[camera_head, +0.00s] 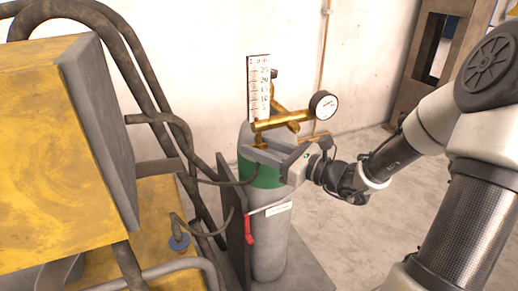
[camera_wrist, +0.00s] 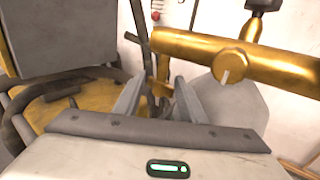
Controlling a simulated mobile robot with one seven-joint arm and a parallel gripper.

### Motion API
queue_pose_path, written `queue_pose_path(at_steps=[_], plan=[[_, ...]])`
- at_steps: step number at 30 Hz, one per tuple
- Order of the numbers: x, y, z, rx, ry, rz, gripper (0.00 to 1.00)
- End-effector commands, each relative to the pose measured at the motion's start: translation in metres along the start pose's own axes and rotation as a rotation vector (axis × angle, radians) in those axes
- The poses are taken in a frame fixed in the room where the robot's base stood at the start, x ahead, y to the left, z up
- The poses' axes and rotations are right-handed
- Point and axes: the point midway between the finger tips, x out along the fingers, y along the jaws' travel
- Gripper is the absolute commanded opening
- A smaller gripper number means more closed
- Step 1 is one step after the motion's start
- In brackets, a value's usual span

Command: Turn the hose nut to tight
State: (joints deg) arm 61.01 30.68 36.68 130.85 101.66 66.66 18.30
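The hose nut seems to be the small brass piece (camera_wrist: 161,89) below a short brass stem in the wrist view. In the head view a brass stem (camera_head: 262,138) drops from the regulator between my fingers. My gripper (camera_head: 257,152) reaches in from the right at the top of the cylinder, under the brass regulator body (camera_head: 285,120). Its two fingers (camera_wrist: 159,84) stand apart on either side of the brass piece. The fingers look open; contact with the nut cannot be made out. The nut's marking is not readable.
A grey gas cylinder (camera_head: 268,235) with a green band stands by a yellow machine (camera_head: 50,110) and its dark hoses (camera_head: 165,125). A round gauge (camera_head: 323,105) and a scale plate (camera_head: 259,88) sit close above my gripper. A red-handled lever (camera_head: 249,228) hangs below.

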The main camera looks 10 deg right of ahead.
Motion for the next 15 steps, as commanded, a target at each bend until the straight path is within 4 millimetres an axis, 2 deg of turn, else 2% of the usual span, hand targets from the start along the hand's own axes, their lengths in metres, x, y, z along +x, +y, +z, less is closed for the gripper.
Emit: queue_pose_path(at_steps=[7, 14, 15], plan=[[0.0011, 0.0001, 0.0003, 0.000, 0.000, 0.000, 0.37], [0.0009, 0.0001, 0.0002, 0.000, 0.000, 0.001, 0.00], [0.0009, 0.0001, 0.0002, -0.001, 0.000, 0.001, 0.00]])
